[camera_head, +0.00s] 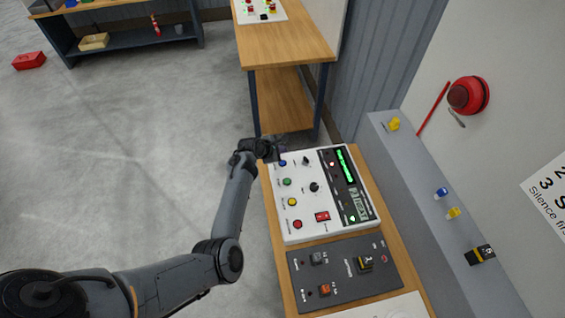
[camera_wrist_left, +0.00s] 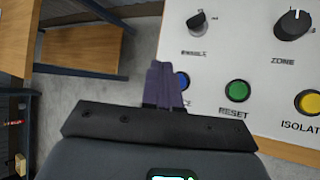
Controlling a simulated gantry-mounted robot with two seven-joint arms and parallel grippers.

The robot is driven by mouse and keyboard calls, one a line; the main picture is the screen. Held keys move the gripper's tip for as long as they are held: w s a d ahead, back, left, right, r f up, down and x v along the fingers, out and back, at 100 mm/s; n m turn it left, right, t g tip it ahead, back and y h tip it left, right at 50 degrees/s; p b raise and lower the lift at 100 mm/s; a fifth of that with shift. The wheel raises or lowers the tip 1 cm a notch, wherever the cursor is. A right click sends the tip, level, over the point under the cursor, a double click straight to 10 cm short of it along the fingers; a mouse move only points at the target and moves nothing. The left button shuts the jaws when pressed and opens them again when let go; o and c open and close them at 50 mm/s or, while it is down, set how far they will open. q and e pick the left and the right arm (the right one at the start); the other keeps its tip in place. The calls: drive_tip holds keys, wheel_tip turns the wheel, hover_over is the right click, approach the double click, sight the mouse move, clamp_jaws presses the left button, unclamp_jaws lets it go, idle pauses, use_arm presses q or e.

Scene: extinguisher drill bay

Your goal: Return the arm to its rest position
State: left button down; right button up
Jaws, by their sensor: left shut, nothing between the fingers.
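My left arm comes in from the left in the head view. Its gripper (camera_head: 276,152) is at the far left corner of the white control panel (camera_head: 312,237), close to the blue button (camera_head: 283,162). In the left wrist view the gripper fingers (camera_wrist_left: 163,85) are together with nothing between them. They partly cover the blue button (camera_wrist_left: 182,80). Whether they touch it I cannot tell. The green button (camera_wrist_left: 237,91) and yellow button (camera_wrist_left: 309,102) are to the right, clear of the fingers. My right gripper is not in view.
A dark grey switch panel (camera_head: 340,285) is on the same wooden bench, nearer. A grey ledge (camera_head: 440,240) with small yellow and blue items runs along the right wall, below a red alarm bell (camera_head: 468,95). Another wooden table (camera_head: 285,45) stands behind. The floor at left is open.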

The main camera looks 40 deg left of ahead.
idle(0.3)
use_arm(q)
drive_tip(key=s+r+m+g+y+p, duration=0.1)
drive_tip(key=s+r+m+p, duration=0.2)
drive_tip(key=s+m, duration=0.35)
drive_tip(key=s+r+m+g+y+p, duration=0.1)
drive_tip(key=s+r+m+g+p, duration=0.1)
drive_tip(key=s+m, duration=0.45)
drive_tip(key=s+d+r+m+g+p, duration=0.1)
drive_tip(key=s+d+r+m, duration=0.3)
drive_tip(key=s, duration=0.4)
drive_tip(key=s+d+r+m+h+p, duration=0.1)
drive_tip(key=s+d+r+m+p, duration=0.2)
drive_tip(key=s+d+m, duration=0.3)
drive_tip(key=s+d+r+m+g+p, duration=0.1)
drive_tip(key=s+d+r+m, duration=0.4)
drive_tip(key=s+d, duration=0.5)
drive_tip(key=shift+s+g+h+p, duration=0.3)
drive_tip(key=shift+s+p, duration=0.1)
drive_tip(key=shift+s, duration=0.65)
drive_tip(key=shift+d, duration=0.1)
